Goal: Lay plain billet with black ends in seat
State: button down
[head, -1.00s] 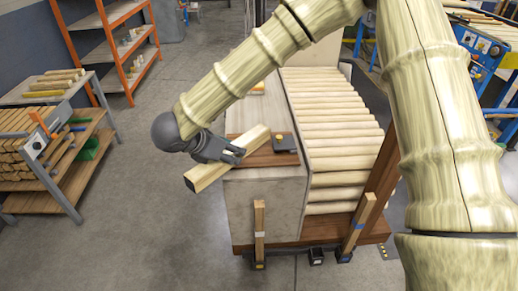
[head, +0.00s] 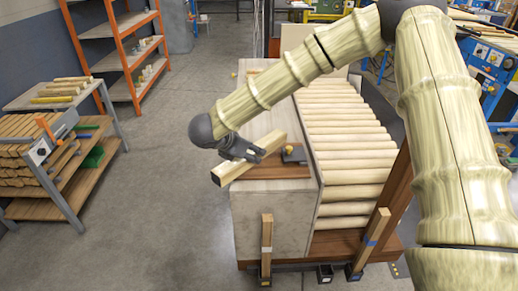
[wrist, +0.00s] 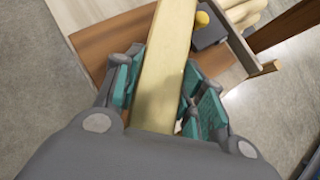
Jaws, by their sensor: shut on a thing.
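My gripper (head: 246,150) is shut on a plain pale square billet (head: 232,172), which also shows between the teal finger pads (wrist: 160,90) in the wrist view (wrist: 165,55). A dark block with a yellow knob (head: 293,154) sits on the board, just right of the billet. It also shows in the wrist view (wrist: 208,32). I cannot tell whether billet and board touch.
Pale round rods (head: 345,135) lie in a row right of the bench top. Wooden posts (head: 267,245) stand at the bench front. A rack with stacked sticks (head: 30,140) and orange shelving (head: 120,60) stand left. The floor between is clear.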

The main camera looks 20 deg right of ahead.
aim_at(259, 142)
jog(key=w+d, duration=0.2)
jog(key=w, duration=0.1)
jog(key=w+d+p, duration=0.1)
jog(key=d, duration=0.1)
jog(key=shift+w+f, duration=0.25)
jog(key=shift+w, duration=0.15)
jog(key=shift+w+d+f+p, duration=0.1)
jog(key=shift+f+p, duration=0.35)
jog(key=shift+f, duration=1.35)
jog(key=shift+f, duration=0.15)
jog(key=c, duration=0.9)
grip_release()
